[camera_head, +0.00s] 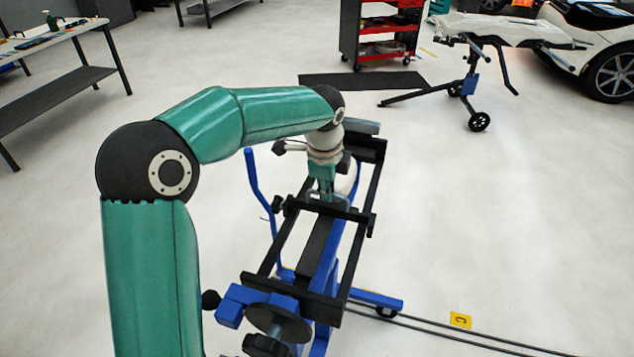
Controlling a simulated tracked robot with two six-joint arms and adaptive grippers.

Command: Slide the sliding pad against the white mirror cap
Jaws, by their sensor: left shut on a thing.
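The white mirror cap (347,180) shows only in part, at the far end of the black and blue stand, behind my left gripper. My left arm reaches in from the left and bends down over the stand. My left gripper (328,197) points down between the stand's dark rails, close beside the cap, and is shut on a small piece that looks like the sliding pad. The wrist and fingers hide most of the pad, and I cannot tell whether it touches the cap. My right gripper is not in view.
The stand's black frame (267,262) and a round black knob (267,345) are in front. A workbench (60,38) is at upper left, a red tool cart (385,38) at the back, and another wheeled stand (470,85) at upper right. The floor to the right is mostly clear.

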